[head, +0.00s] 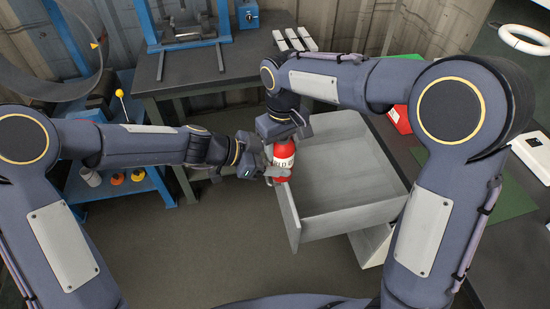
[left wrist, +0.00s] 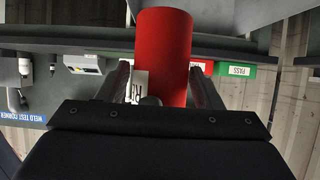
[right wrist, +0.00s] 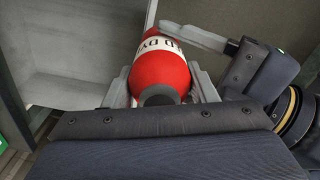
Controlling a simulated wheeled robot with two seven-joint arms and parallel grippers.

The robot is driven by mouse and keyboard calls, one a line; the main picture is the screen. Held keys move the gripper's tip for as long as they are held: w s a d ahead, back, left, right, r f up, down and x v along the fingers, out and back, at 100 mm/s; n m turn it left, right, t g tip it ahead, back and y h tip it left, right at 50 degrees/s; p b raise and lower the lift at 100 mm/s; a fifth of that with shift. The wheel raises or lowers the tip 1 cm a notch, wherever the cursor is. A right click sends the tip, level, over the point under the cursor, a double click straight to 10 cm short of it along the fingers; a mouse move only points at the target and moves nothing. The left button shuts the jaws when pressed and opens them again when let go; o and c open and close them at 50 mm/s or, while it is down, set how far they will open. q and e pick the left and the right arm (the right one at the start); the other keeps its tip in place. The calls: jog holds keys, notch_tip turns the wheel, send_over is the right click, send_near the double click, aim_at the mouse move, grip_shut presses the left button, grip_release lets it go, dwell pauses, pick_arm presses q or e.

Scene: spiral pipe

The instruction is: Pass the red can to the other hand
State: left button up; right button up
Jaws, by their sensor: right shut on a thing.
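The red can (head: 283,174), with a white lettered band, is upright beside the open grey drawer in the head view. My right gripper (head: 284,143) is shut on its upper end from above. The right wrist view shows the can (right wrist: 158,75) between the right gripper's fingers (right wrist: 160,92). My left gripper (head: 272,174) reaches the lower part of the can from the left. In the left wrist view the can (left wrist: 163,60) stands between the left gripper's fingers (left wrist: 163,88), with narrow gaps at its sides. Those fingers look open around it.
The grey drawer (head: 345,212) is pulled out right of the can, its side wall close to both grippers. A dark workbench (head: 200,68) stands behind. A blue shelf (head: 115,187) with small items is at left. Floor in front is clear.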

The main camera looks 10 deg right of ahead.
pick_arm(q)
jog(key=c, duration=0.7)
jog(key=shift+c, duration=0.6)
pick_arm(e)
jog(key=o, duration=1.3)
jog(key=shift+c, duration=0.2)
jog(key=shift+s+a, duration=0.1)
jog(key=shift+a, duration=0.05)
